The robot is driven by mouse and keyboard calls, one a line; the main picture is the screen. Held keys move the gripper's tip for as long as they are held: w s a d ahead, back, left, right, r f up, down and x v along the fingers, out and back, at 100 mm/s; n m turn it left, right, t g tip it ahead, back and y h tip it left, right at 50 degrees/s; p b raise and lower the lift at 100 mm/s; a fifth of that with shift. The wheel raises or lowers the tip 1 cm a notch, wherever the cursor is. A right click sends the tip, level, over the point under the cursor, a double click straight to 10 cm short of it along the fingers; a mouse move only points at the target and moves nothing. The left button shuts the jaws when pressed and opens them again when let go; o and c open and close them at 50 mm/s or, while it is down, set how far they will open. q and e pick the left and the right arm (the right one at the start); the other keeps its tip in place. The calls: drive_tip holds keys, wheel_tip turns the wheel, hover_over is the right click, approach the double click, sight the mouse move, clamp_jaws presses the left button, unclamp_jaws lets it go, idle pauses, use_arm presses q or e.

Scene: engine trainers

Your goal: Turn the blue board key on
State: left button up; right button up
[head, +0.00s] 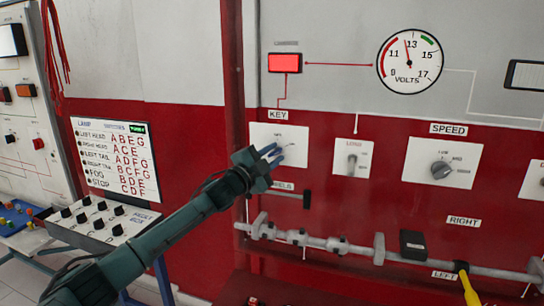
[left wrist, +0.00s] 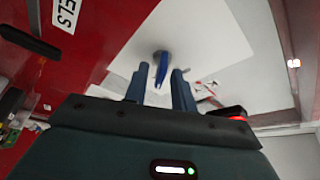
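The white key plate (head: 297,133) sits under the KEY label (head: 280,115) on the red panel. In the left wrist view the blue key (left wrist: 161,67) stands out from the white plate (left wrist: 215,45). My left gripper (head: 272,153) is at the plate in the head view and covers part of it, so I cannot tell the key clearly from the blue fingers there. In the left wrist view its two fingers are apart, one on each side of the key, with gaps visible on both sides. My right gripper is in neither view.
A lit red lamp (head: 284,62) and a volts gauge (head: 409,59) are above. A toggle switch (head: 352,160) and the speed knob (head: 441,169) are to the right. A dark handle (head: 296,195) and a horizontal grey rod (head: 335,245) stick out below. A fault box (head: 103,220) is at left.

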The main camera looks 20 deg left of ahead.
use_arm(q)
drive_tip(key=shift+o, duration=0.2)
drive_tip(key=shift+s, duration=0.1)
drive_tip(key=b+v, duration=0.3)
drive_tip(key=v, duration=1)
drive_tip(key=shift+r, duration=0.1)
drive_tip(key=s+d+f+n+g+y, duration=0.1)
drive_tip(key=s+d+f+n, duration=0.15)
drive_tip(key=f, duration=0.55)
drive_tip(key=s+d+f+n+g, duration=0.1)
drive_tip(key=s+d+f, duration=0.25)
drive_tip(key=f, duration=0.45)
drive_tip(key=s+d+f+n+g+y, duration=0.1)
drive_tip(key=s+f+n, duration=0.4)
drive_tip(key=s+f, duration=0.7)
drive_tip(key=s+d+f+n+g+y, duration=0.2)
drive_tip(key=s+d+f+n+g, duration=0.2)
drive_tip(key=s+f, duration=0.8)
drive_tip(key=shift+s+d+n+g, duration=0.25)
drive_tip(key=shift+s+n+g, duration=0.55)
drive_tip(key=shift+s, duration=0.4)
